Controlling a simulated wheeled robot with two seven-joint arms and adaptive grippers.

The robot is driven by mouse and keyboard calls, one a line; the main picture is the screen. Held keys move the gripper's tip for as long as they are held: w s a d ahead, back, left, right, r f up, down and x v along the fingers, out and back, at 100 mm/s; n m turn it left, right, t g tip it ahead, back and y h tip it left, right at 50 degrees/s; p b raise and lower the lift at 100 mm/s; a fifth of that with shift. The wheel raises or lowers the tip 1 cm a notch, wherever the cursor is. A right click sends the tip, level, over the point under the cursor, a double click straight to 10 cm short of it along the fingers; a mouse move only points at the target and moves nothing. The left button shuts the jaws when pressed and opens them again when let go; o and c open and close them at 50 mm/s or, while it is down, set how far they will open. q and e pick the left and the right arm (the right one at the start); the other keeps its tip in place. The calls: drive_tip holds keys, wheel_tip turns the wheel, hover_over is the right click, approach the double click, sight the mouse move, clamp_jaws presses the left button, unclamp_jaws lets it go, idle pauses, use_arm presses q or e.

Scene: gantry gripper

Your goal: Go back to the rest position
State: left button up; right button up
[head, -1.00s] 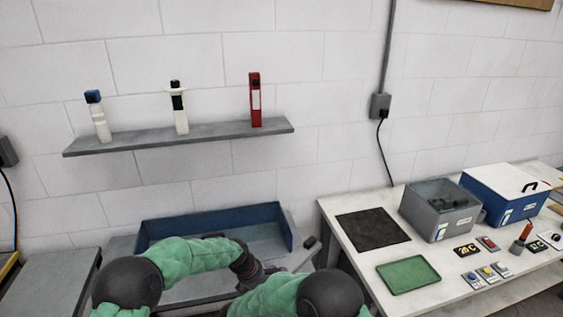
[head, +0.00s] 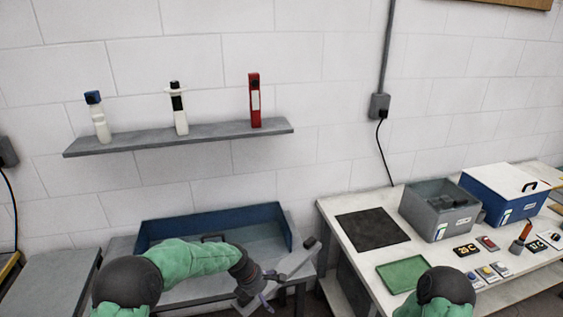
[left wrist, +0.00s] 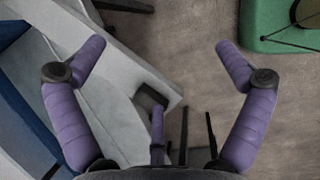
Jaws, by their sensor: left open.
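My left gripper (head: 264,297) is low in the middle of the head view, in front of the grey bench (head: 122,245) with the blue-walled tray (head: 212,222). In the left wrist view, its two purple fingers (left wrist: 163,60) are spread wide apart with nothing between them. Beyond them are bench edges and brown floor. My right arm shows only as a dark joint and green sleeve at the lower right of the head view; its gripper is out of view.
A grey strip (head: 297,258) with a dark block on its end lies close to my left gripper. The white table (head: 345,208) at right holds a green tray (head: 402,273), a grey bin (head: 437,216) and a blue box (head: 506,193).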

use_arm(q)
drive_tip(key=s+a+f+m, duration=0.3)
drive_tip(key=s+f+m, duration=0.6)
drive_tip(key=s+f, duration=0.4)
drive_tip(key=s+a+f+m, duration=0.1)
drive_tip(key=s+f+m, duration=0.2)
drive_tip(key=s+m, duration=0.2)
drive_tip(key=s+f+m+g, duration=0.1)
drive_tip(key=s+f+m, duration=0.2)
drive_tip(key=s, duration=0.9)
drive_tip(key=shift+s+a+m, duration=0.3)
drive_tip(key=shift+a+m, duration=0.1)
drive_tip(key=shift+m, duration=0.8)
